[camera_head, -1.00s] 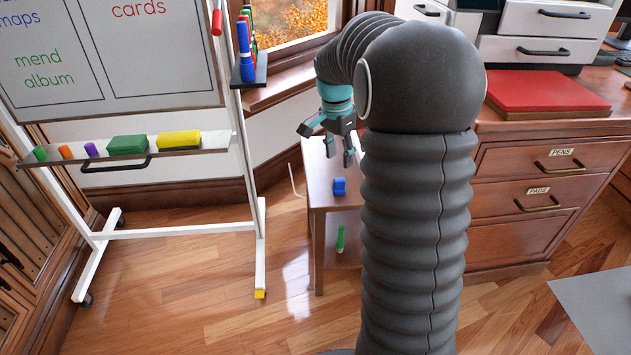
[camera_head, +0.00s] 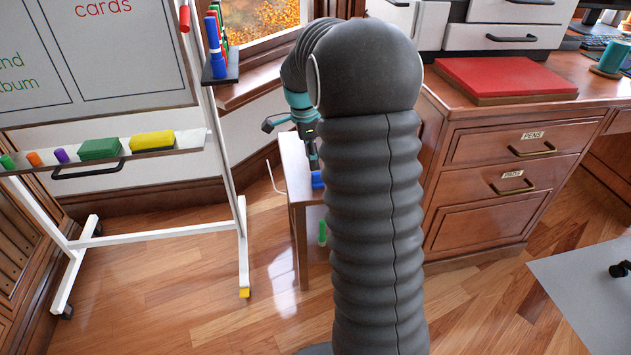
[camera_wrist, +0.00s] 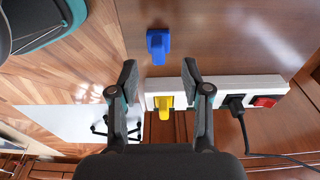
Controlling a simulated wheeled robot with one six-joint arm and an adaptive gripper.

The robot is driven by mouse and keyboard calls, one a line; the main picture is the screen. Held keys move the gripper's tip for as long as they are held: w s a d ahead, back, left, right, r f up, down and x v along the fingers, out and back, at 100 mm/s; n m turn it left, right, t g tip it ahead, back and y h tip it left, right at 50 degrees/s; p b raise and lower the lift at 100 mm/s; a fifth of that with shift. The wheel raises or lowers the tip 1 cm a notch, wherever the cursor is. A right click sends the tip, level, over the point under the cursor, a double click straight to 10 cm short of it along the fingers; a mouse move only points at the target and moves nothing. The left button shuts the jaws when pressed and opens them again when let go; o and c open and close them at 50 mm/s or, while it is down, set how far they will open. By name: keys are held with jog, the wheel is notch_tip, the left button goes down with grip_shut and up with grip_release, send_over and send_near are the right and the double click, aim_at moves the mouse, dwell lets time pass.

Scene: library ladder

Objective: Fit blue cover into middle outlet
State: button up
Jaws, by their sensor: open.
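The blue cover (camera_wrist: 158,44) lies on the brown top of a small side table (camera_wrist: 225,40), just beyond my fingertips in the wrist view. It also shows partly behind my arm in the head view (camera_head: 317,181). My gripper (camera_wrist: 159,70) is open and empty, its two fingers apart and roughly lined up with the cover. A white power strip (camera_wrist: 215,84) runs below the cover in the wrist view. A yellow cover (camera_wrist: 164,102) sits at its left part and a black plug (camera_wrist: 235,103) farther right. My right finger hides the strip between them, so the middle outlet is not clear.
A red switch (camera_wrist: 265,101) is at the strip's right end, and a black cord runs from the plug. A green marker (camera_head: 322,233) stands on the side table's lower shelf. A whiteboard stand (camera_head: 240,220) is left; a wooden desk (camera_head: 500,160) is right.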

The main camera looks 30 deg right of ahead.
aim_at(317, 172)
jog(key=shift+s+d+f, duration=0.1)
jog(key=shift+d+f, duration=0.1)
jog(key=shift+f, duration=0.8)
jog(key=shift+s+d+f, duration=0.1)
jog(key=shift+d+f, duration=0.15)
jog(key=shift+f, duration=0.8)
jog(key=shift+d+f, duration=0.2)
jog(key=shift+f, duration=0.8)
grip_shut()
